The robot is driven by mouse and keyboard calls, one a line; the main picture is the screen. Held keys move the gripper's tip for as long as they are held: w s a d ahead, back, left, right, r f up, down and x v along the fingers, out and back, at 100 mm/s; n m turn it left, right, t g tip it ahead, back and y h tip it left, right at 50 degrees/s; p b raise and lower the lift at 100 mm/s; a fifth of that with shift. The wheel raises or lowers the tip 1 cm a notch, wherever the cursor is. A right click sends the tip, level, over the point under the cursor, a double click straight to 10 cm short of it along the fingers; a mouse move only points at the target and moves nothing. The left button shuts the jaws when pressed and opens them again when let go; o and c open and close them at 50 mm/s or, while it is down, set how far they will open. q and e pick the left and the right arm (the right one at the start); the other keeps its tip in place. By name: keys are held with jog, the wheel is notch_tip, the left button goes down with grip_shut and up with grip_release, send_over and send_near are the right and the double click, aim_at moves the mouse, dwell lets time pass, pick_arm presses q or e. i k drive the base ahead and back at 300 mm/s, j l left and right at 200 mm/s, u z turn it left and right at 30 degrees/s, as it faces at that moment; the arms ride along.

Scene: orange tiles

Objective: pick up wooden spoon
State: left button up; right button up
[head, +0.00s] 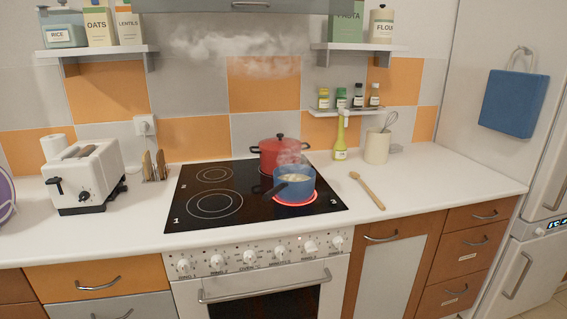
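A wooden spoon (368,191) lies flat on the white countertop (440,184), to the right of the black cooktop. Its bowl end points to the back left and its handle runs toward the front right. Nothing covers it, and bare counter surrounds it. Neither of my grippers shows in the head view.
A blue saucepan (296,187) steams on a glowing red burner of the cooktop (243,222). A red pot (279,155) stands behind it. A yellow-green bottle (341,137) and a utensil crock (377,147) stand behind the spoon. A toaster (84,176) sits at left.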

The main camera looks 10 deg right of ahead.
aim_at(354, 175)
jog(key=i+l+u, duration=0.2)
jog(key=l+u, duration=0.2)
jog(key=l, duration=0.7)
jog(key=l+u, duration=0.35)
jog(key=l, duration=0.7)
